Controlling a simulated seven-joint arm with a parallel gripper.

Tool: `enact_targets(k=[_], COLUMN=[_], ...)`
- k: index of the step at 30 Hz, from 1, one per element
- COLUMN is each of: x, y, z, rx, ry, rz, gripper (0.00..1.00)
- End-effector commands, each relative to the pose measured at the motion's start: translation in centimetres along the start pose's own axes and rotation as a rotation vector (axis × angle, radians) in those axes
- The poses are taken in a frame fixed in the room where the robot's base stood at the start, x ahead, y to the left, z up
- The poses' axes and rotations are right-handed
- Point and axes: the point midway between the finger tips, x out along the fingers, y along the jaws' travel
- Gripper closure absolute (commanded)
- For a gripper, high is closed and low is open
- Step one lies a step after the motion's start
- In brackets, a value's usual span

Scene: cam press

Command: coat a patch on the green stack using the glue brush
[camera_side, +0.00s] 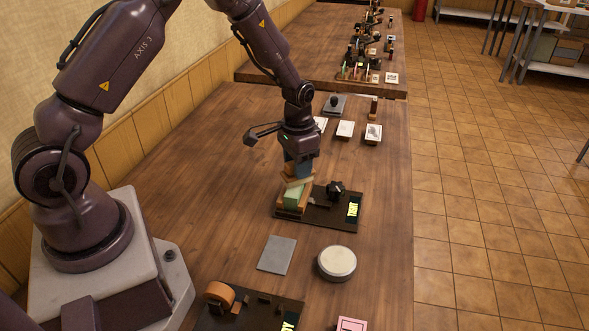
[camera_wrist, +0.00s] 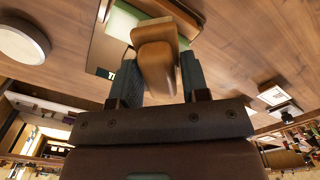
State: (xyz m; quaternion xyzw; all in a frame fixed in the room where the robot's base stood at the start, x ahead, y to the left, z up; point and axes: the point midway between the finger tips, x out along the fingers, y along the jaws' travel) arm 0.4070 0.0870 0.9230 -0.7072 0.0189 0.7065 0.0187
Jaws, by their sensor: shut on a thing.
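My gripper (camera_side: 298,168) points down over the press station and is shut on the glue brush, a tan wooden piece (camera_wrist: 157,58) between the two fingers in the wrist view. In the side view the brush (camera_side: 297,181) shows as a tan part below the fingers, at the top of the green stack (camera_side: 293,198). I cannot tell whether it touches the stack. The stack sits at the left of the dark press base (camera_side: 322,219); in the wrist view part of the green stack (camera_wrist: 118,24) shows behind the brush. The brush's working end is hidden.
A black knob (camera_side: 335,188) stands on the base, close right of my gripper. A grey plate (camera_side: 277,254) and a round pale-topped container (camera_side: 337,262) lie in front. A tape dispenser (camera_side: 220,294) is nearer. Cards (camera_side: 345,129) lie behind. The table's left is clear.

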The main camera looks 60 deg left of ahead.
Motion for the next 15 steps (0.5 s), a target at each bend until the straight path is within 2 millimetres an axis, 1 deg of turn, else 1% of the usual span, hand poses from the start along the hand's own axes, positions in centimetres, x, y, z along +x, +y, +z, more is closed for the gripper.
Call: enact_targets(k=[11, 15], x=[0.1, 0.0], y=[-2.6, -1.5], z=[-2.3, -1.4], rx=[-0.001, 0.001], ry=[0.001, -0.001], rz=[-0.001, 0.000], gripper=[0.80, 0.80])
